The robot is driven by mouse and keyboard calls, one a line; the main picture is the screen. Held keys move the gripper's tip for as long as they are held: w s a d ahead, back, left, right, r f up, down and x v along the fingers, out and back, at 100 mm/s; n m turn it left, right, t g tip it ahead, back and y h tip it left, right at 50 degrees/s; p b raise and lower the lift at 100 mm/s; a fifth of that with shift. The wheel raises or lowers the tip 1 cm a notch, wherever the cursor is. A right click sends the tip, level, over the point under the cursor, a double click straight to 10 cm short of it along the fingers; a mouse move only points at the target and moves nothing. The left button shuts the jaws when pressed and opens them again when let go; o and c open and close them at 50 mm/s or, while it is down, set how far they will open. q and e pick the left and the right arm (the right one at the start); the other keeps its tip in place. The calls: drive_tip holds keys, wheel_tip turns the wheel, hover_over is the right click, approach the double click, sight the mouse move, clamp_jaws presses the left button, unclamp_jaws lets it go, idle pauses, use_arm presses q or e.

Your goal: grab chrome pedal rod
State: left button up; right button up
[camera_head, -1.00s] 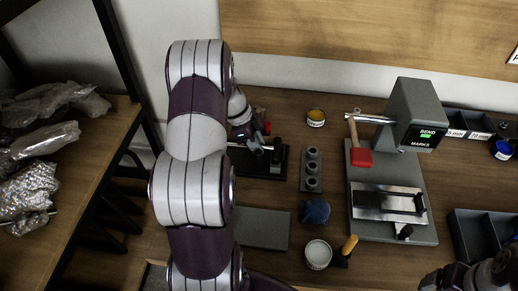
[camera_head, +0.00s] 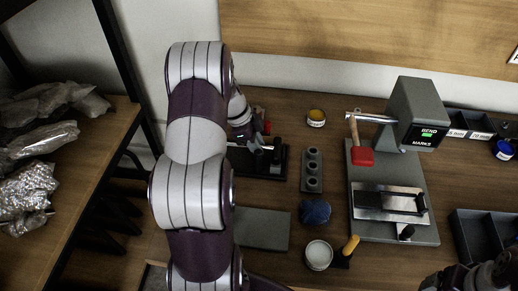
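My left arm comes down over the left part of the bench, and its gripper (camera_head: 257,143) sits at the black fixture (camera_head: 262,168) behind the arm. A thin bright piece (camera_head: 268,147), possibly the chrome pedal rod, shows at the fingertips, beside a dark upright post. The fingers are small and partly hidden by my wrist, so I cannot tell if they are closed on it. Part of my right arm (camera_head: 482,277) shows in the lower right corner; its gripper fingers do not show.
A grey bending machine (camera_head: 418,112) with a red-ended lever (camera_head: 361,156) stands right of centre. Dark bins (camera_head: 480,235) are at right.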

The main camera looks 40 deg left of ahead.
use_arm(q)
clamp_jaws()
